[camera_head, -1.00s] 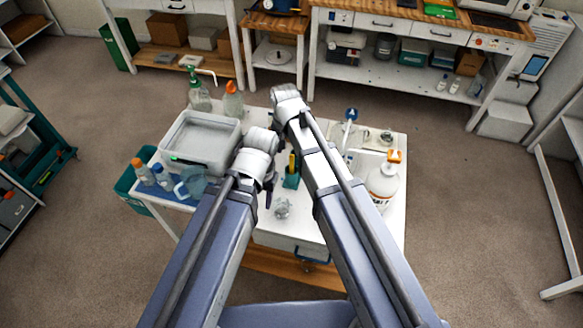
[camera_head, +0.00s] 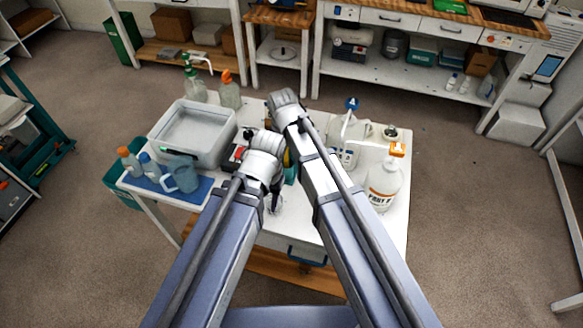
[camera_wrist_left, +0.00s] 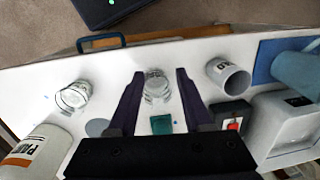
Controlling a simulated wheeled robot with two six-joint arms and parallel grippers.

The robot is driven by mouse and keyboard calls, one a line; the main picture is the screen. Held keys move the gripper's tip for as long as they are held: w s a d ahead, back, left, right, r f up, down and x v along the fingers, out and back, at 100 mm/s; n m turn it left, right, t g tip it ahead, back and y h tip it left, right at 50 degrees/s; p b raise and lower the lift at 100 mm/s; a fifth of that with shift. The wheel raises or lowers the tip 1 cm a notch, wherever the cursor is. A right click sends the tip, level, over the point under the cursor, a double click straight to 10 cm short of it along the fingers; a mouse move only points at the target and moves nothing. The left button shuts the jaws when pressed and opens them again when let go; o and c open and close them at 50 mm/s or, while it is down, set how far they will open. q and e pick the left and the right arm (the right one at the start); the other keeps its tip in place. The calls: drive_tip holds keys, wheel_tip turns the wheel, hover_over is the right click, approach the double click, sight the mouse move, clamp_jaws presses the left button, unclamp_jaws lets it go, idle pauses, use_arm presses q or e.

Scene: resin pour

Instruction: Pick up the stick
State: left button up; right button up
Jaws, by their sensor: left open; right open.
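I cannot surely pick out the stick. A yellow upright piece (camera_head: 287,158), perhaps the stick, stands at a teal block (camera_wrist_left: 161,124) and is mostly hidden by my arms in the head view. My left gripper (camera_wrist_left: 158,92) is open and points down over the table. A clear cup (camera_wrist_left: 157,86) shows between its fingers in the left wrist view; I see no grip on it. The teal block lies just below that cup in the picture. My right gripper (camera_head: 285,100) is open beyond the left one; its fingers are hard to make out.
A white tray (camera_head: 158,128) stands at the left, with bottles behind it and a blue jug (camera_head: 181,175) on a blue mat in front. A large white bottle (camera_head: 383,188) stands at the right. A black box (camera_wrist_left: 235,112) with a red button and other cups surround my left gripper.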

drive_tip(key=shift+a, duration=0.1)
clamp_jaws()
idle(0.4)
